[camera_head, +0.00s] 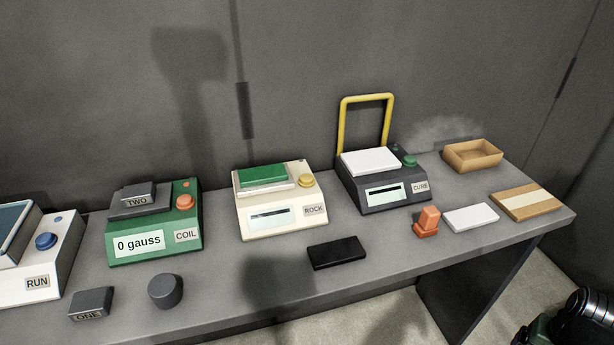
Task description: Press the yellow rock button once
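The yellow rock button (306,180) is a round knob on the top right of a cream device (285,222) labelled ROCK. The device stands near the middle of the bench and has a green plate (262,176) on top and a pale display on its front. Nothing covers the button. I cannot make out my gripper in this view.
Left stand a green COIL device (190,215) with an orange button and a white RUN device (62,250) with a blue button. A black block (337,252) lies in front of the ROCK device.

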